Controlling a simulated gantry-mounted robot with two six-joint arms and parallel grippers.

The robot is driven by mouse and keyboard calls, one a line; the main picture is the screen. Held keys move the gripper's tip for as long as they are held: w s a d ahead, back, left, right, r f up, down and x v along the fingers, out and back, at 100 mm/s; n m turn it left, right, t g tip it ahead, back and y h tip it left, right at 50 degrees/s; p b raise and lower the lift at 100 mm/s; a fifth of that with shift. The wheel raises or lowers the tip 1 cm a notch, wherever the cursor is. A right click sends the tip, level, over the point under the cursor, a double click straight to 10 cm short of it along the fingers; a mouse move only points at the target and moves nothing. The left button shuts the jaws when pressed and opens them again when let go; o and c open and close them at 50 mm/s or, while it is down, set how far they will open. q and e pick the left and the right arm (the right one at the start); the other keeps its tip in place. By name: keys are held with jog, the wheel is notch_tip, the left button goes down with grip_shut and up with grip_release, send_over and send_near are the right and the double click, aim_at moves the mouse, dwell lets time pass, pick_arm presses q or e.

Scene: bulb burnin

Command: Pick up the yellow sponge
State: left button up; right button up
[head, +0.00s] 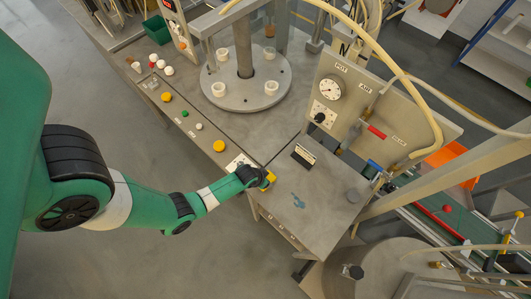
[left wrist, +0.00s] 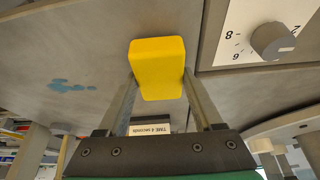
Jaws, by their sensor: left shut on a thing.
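The yellow sponge (head: 270,178) is at the front edge of the grey worktop in the head view, at the end of my left arm. In the left wrist view the sponge (left wrist: 157,66) sits between the two fingers of my left gripper (left wrist: 158,82), which is shut on it. My left gripper (head: 262,180) partly hides the sponge in the head view. Whether the sponge touches the worktop or is just above it, I cannot tell. My right gripper is not in view.
A blue smear (head: 298,201) marks the worktop right of the sponge. A small sign (head: 303,155) stands behind it. A dial plate (left wrist: 265,35) is close by in the left wrist view. A gauge panel (head: 350,105) and a round turntable (head: 246,95) stand farther back.

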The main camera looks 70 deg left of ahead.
aim_at(268, 177)
pick_arm(q)
notch_tip(268, 177, up, 4)
jog(key=shift+f+p, duration=0.15)
jog(key=shift+p, duration=0.6)
jog(key=d+r+p, duration=0.1)
jog(key=r+p, duration=0.1)
jog(key=s+d+r+p, duration=0.1)
jog(key=p, duration=0.1)
jog(key=s+d+r+p, duration=0.1)
jog(key=r+p, duration=0.1)
jog(key=shift+s+d+r, duration=0.15)
jog(key=shift+d+r, duration=0.05)
jog(key=shift+r, duration=0.1)
jog(key=s+d+r+p, duration=0.3)
jog(key=s+d+p, duration=0.1)
jog(key=d, duration=0.4)
jog(key=shift+s+r+p, duration=0.3)
jog(key=shift+s+r, duration=0.05)
jog(key=shift+s, duration=0.45)
jog(key=shift+d, duration=0.1)
jog(key=o, duration=0.8)
jog(key=c, duration=0.7)
